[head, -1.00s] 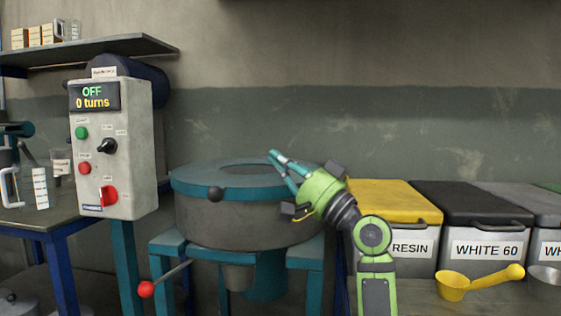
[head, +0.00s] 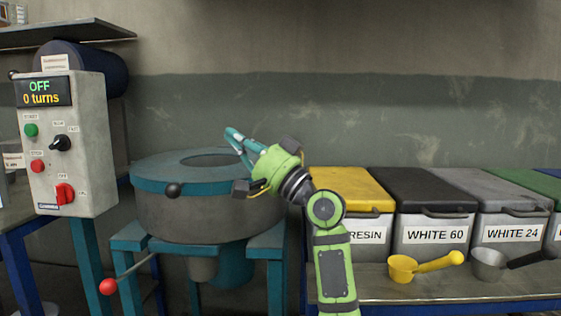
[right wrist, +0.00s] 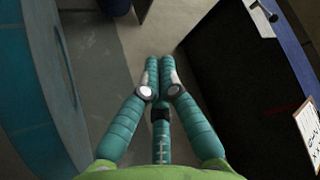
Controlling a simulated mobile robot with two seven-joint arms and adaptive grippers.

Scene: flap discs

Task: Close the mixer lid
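The mixer (head: 205,218) is a grey round drum on a teal stand. A flat teal top ring (head: 155,168) lies level on it, with a dark oval opening (head: 210,160) in its middle. A black knob (head: 173,190) sits at the ring's front edge. I cannot tell whether any part of the lid is raised; my gripper hides the right side. My right gripper (head: 231,133) appears above the ring's right rear part, fingers pointing up and left. In the right wrist view its fingertips (right wrist: 163,62) meet with nothing between them. My left gripper is not in view.
A control box (head: 85,110) reading OFF, 0 turns stands left of the mixer. A lever with a red ball (head: 107,287) sticks out at the lower left. Lidded bins, including a yellow-lidded one (head: 350,188), and a yellow scoop (head: 403,268) are on the right bench.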

